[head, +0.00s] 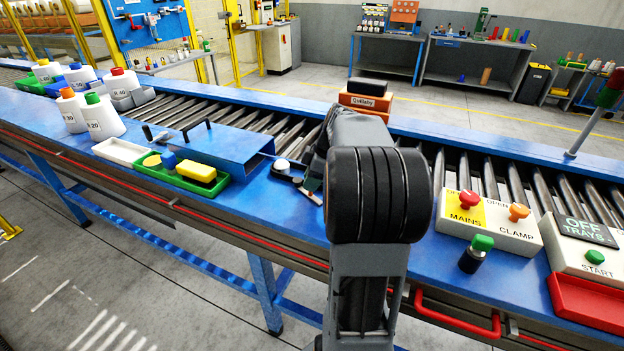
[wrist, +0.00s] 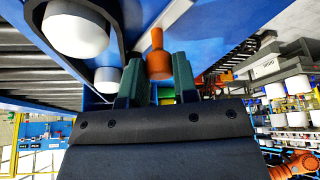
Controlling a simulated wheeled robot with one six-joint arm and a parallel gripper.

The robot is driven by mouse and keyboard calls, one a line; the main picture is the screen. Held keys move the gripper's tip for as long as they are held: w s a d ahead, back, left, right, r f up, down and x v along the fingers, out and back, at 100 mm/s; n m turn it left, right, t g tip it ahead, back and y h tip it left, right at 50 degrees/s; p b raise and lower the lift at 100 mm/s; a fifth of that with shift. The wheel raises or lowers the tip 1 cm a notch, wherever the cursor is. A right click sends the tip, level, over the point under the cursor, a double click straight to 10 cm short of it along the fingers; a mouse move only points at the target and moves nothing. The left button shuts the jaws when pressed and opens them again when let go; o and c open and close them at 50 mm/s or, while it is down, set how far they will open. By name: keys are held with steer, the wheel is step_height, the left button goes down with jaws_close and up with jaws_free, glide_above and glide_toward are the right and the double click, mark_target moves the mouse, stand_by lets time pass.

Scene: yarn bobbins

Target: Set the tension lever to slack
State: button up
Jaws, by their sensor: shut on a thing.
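In the wrist view my gripper (wrist: 158,62) has its two dark green fingers shut on an orange handle (wrist: 157,42). The handle seems to be the grip of the tension lever; its mark or setting cannot be read. White round posts, one large (wrist: 76,30) and one smaller (wrist: 107,76), stand to the left of the fingers. In the head view my arm hides the lever and most of my gripper. A white knob (head: 282,164) on a dark plate shows just left of the arm, by the blue housing (head: 222,150).
A green tray (head: 150,176) with yellow and blue pieces and several bobbins (head: 102,118) are on the left. The MAINS and CLAMP box (head: 490,220), a green-capped post (head: 477,252) and a red tray (head: 590,302) are on the right. Rollers run behind.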

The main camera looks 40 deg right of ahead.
jaws_close()
steer(key=shift+a+f+n+g+b, duration=0.2)
steer(key=shift+n+g+b, duration=0.1)
steer(key=shift+n+b, duration=0.35)
steer(key=n, duration=0.2)
steer(key=a+n+g+y, duration=0.1)
steer(key=shift+s+r+n, duration=0.1)
steer(key=shift+r+n, duration=0.1)
steer(key=shift+n, duration=0.15)
steer(key=o, duration=0.7)
jaws_free()
steer(key=v, duration=1.4)
steer(key=shift+p, duration=0.35)
